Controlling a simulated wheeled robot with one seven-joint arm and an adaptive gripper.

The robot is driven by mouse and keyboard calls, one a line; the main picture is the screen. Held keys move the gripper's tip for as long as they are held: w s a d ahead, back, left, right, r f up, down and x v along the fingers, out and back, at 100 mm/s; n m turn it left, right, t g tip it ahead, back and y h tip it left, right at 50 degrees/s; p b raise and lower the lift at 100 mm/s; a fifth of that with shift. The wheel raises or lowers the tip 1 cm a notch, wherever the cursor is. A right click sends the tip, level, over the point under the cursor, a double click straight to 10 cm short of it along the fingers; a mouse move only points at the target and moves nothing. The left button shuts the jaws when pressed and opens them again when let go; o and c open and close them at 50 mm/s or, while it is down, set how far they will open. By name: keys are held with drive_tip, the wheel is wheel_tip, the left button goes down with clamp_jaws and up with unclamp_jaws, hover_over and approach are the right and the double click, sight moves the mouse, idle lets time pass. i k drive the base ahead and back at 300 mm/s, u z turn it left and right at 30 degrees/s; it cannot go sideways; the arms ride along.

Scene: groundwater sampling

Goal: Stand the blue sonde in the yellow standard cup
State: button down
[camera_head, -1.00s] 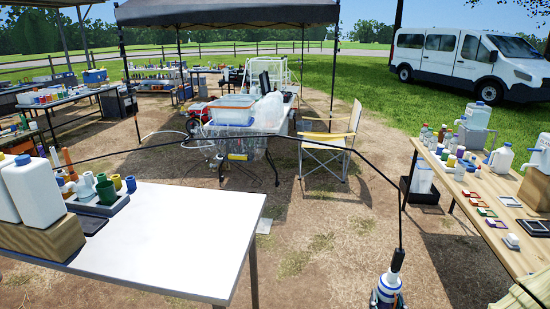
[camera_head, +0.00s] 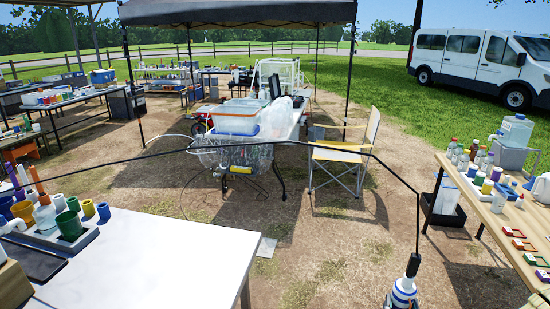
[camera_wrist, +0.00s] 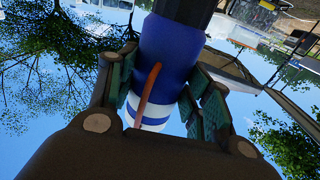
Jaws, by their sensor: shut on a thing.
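The blue sonde (camera_wrist: 165,50) has white bands, a black cap and an orange-brown strip. My gripper (camera_wrist: 163,92) is shut on it in the wrist view, a finger on each side. In the head view the sonde (camera_head: 404,290) hangs at the bottom right, roughly upright, with a black cable running up and off to the left. Its lower end is cut off by the frame. A small yellow cup (camera_head: 88,208) stands on the left table, between a green cup (camera_head: 73,204) and a blue cup (camera_head: 103,211). The sonde is well apart from it.
The white left table (camera_head: 150,260) has bare top right of the cups. The right table (camera_head: 480,212) holds bottles and small trays.

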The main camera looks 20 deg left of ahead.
sight(30, 227)
drive_tip(key=i, duration=3.5)
drive_tip(key=u, duration=3.6)
